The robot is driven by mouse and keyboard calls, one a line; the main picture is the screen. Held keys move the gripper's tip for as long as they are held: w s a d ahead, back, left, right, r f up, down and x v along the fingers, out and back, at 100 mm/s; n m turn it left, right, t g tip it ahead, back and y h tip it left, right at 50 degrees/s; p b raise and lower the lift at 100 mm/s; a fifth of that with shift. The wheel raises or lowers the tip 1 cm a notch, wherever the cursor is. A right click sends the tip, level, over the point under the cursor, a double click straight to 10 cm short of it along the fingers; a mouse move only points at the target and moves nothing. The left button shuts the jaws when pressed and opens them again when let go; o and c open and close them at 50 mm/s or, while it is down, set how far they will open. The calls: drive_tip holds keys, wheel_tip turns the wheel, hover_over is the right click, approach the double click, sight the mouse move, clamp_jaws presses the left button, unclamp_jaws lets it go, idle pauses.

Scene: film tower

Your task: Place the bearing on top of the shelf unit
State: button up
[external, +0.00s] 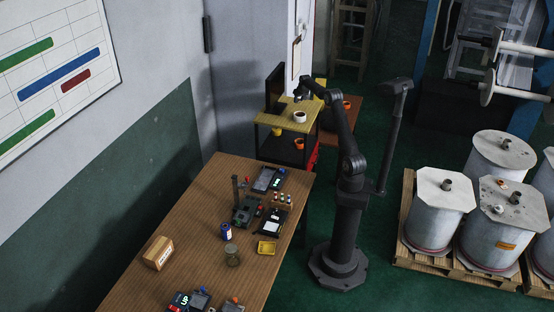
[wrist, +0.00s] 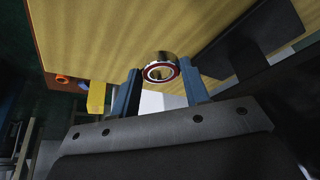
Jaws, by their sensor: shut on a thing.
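The bearing (wrist: 161,67), a silver ring with a red inner band, sits between the two blue fingers of my gripper (wrist: 158,80) in the wrist view. The fingers are shut on it. The shelf unit (external: 270,119) has a yellowish top and a dark lower shelf; its top (wrist: 100,35) fills much of the wrist view. In the external view my gripper (external: 301,97) is over the shelf unit's top, near its back right part. The bearing is too small to make out there. Whether it touches the top, I cannot tell.
Yellow (external: 277,131) and orange (external: 299,144) things sit lower. A cluttered wooden table (external: 190,225) is in front.

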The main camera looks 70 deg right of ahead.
sight(292, 109)
drive_tip(key=w+f, duration=0.1)
drive_tip(key=w, duration=0.1)
drive_tip(key=w+a+f, duration=0.1)
drive_tip(key=shift+w+f, duration=0.2)
drive_tip(key=shift+w, duration=0.15)
drive_tip(key=shift+f, duration=1.85)
drive_tip(key=shift+f, duration=0.2)
drive_tip(key=o, duration=1)
drive_tip(key=v, duration=1.2)
drive_tip(key=shift+r, duration=0.15)
